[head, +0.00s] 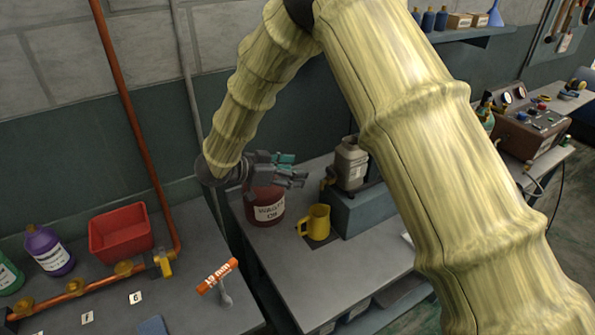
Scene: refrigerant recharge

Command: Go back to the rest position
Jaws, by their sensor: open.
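My gripper (291,170) is in the upper middle of the head view, at the end of my pale, ribbed arm. It is open, and I see nothing held in it. My arm crosses the right half of the view and hides part of the grey table there.
A yellow jug (315,222) and a beige canister (351,163) stand near the gripper. The left bench has a red bin (121,232), a purple bottle (49,250), an orange-handled tool (217,276) and a copper pipe (90,285). A gauge machine (530,130) stands at right.

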